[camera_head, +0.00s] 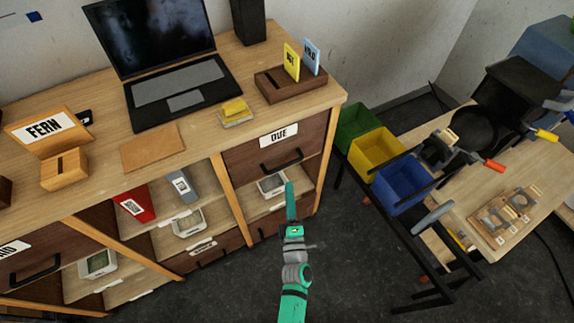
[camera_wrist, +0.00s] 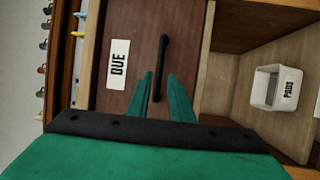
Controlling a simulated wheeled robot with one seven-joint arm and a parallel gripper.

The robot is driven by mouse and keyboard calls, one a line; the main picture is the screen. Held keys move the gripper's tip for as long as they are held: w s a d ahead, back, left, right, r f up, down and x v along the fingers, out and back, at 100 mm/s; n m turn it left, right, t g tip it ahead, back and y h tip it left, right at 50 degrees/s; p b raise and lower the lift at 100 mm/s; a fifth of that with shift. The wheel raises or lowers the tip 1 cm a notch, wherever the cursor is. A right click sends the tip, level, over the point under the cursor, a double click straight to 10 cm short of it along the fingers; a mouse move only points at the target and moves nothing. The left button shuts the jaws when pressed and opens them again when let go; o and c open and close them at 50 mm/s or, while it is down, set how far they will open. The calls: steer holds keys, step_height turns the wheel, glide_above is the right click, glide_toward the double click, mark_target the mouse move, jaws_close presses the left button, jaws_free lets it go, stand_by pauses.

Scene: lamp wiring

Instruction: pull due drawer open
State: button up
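The due drawer (camera_head: 279,154) is a dark brown front with a white DUE label and a black bar handle (camera_head: 282,162), at the upper right of the desk. It looks flush with the desk. In the wrist view the drawer front (camera_wrist: 122,95) and its handle (camera_wrist: 160,67) lie ahead of my gripper. My green gripper (camera_head: 290,187) is below and in front of the handle in the head view. In the wrist view its two fingers (camera_wrist: 165,90) are apart, with the handle's lower end between or just beyond them. I cannot tell whether they touch it.
An open shelf below the drawer holds a white bin (camera_head: 272,185), labelled PADS in the wrist view (camera_wrist: 278,88). The floor (camera_head: 345,250) in front is clear.

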mark_target(287, 164)
steer(key=w, duration=0.3)
steer(key=w+r, duration=0.1)
steer(key=w, duration=0.5)
steer(key=shift+w+a+r, duration=0.1)
steer(key=shift+w+r, duration=0.25)
steer(key=shift+w+a, duration=0.15)
steer(key=shift+w, duration=0.05)
steer(key=shift+s, duration=0.1)
jaws_close()
